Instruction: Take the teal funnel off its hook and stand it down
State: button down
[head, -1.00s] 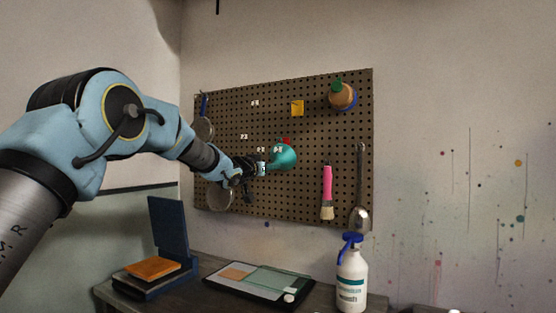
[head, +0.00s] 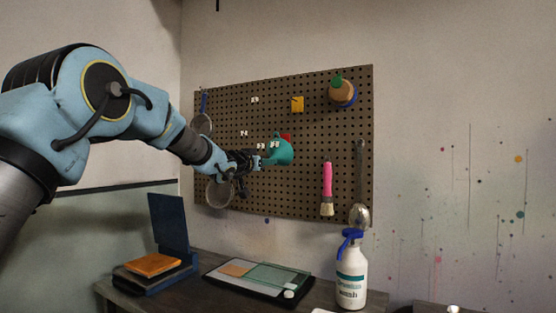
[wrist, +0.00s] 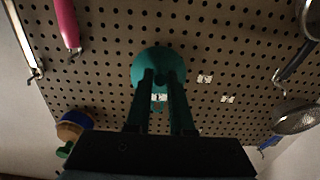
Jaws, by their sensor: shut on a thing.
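The teal funnel (head: 281,152) is in front of the pegboard in the head view, with my gripper (head: 259,161) at its left side. In the wrist view the funnel (wrist: 160,66) is straight ahead, its wide round part beyond the fingertips. My gripper (wrist: 160,88) is shut on the funnel, its two dark fingers on either side of it. A small white hook plate with a mark shows at the funnel in the head view. I cannot tell whether the funnel still touches its hook.
The pegboard (head: 234,134) holds a pink-handled brush (head: 327,184), a metal spoon (head: 361,190), strainers (head: 218,193) and an orange-brown item (head: 341,94). Below, the dark bench (head: 214,301) carries a blue stand (head: 169,232), a tray (head: 257,282) and a wash bottle (head: 351,275).

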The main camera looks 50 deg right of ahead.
jog(key=shift+b+v, duration=0.95)
jog(key=shift+v, duration=1.7)
